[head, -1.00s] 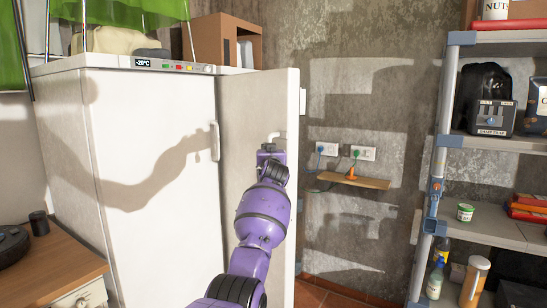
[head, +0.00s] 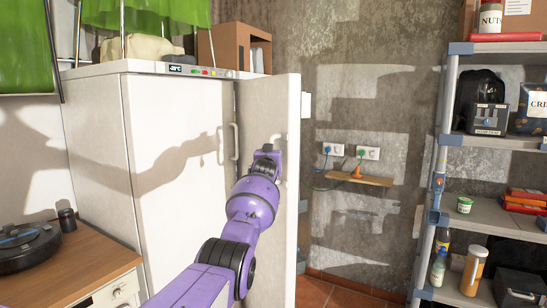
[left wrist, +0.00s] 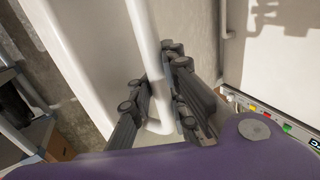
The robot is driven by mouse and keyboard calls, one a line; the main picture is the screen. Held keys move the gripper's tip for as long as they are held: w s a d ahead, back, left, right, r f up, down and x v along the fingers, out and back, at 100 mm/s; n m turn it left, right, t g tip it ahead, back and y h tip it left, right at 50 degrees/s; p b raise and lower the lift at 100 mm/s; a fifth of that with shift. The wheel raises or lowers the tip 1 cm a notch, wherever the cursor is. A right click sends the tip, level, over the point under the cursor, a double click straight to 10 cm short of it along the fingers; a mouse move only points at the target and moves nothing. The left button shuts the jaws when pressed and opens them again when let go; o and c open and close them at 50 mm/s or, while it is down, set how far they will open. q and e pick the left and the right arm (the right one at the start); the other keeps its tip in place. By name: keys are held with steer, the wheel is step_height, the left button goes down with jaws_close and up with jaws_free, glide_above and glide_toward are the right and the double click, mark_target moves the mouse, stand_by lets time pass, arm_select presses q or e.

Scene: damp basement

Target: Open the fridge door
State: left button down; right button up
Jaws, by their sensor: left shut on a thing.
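The white fridge unit (head: 185,170) stands left of centre, with a small control panel on its top edge. Its left front has a vertical handle (head: 234,142) and looks flat. Its right door (head: 258,110) stands at an angle to that front, and its edge shows on the right. My left gripper (head: 266,152) is at this door's white handle (head: 276,138). In the left wrist view, my gripper's dark fingers (left wrist: 160,100) are shut around the handle bar (left wrist: 150,60). The inside of the fridge is hidden. My right gripper is not in view.
A wooden table (head: 80,258) with a dark round device (head: 25,247) is at left. A metal shelf unit (head: 440,150) with goods is at right. Wall sockets (head: 368,153) and a small wooden shelf (head: 358,178) are behind. Some tiled floor (head: 345,295) is free.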

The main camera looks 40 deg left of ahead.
arm_select(q)
steer(key=shift+d+f, duration=0.1)
steer(key=shift+f, duration=0.5)
steer(key=c, duration=2.2)
jaws_free()
steer(key=o, duration=0.5)
steer(key=shift+d+r, duration=0.25)
steer(key=shift+r, duration=0.15)
steer(key=shift+s, duration=0.1)
steer(key=shift+a, duration=0.2)
steer(key=shift+s+d+r, duration=0.1)
steer(key=shift+s, duration=0.1)
steer(key=v, duration=1.1)
steer(key=shift+s+d, duration=0.25)
steer(key=shift+d, duration=0.05)
